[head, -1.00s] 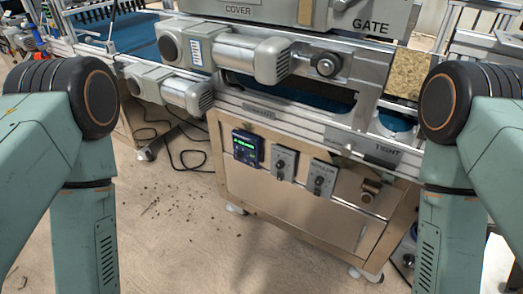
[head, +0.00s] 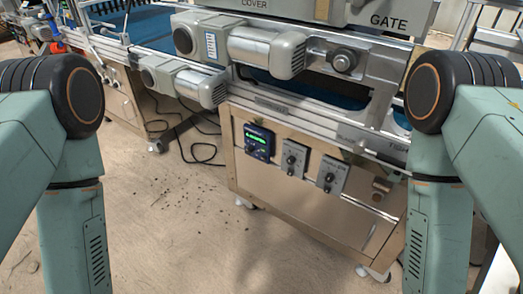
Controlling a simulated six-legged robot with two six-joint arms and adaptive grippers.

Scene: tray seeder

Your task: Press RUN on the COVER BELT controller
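A small dark blue controller (head: 258,142) with a lit green display is mounted on the upper left of the machine's wooden front panel. Its button labels are too small to read, so I cannot tell which one is RUN. Two grey knob boxes, one nearer (head: 294,158) and one farther right (head: 332,176), sit beside it on the same panel. Both my arms hang down at the left and right sides of the head view, well apart from the controller. Both grippers are below the picture and out of sight.
Above the panel are two grey motors, an upper one (head: 268,48) and a lower one (head: 198,86), sticking out from the metal frame. A blue belt (head: 150,24) runs at the back left. Cables (head: 200,152) lie on the floor left of the cabinet. The floor in front (head: 190,235) is clear apart from scattered dark crumbs.

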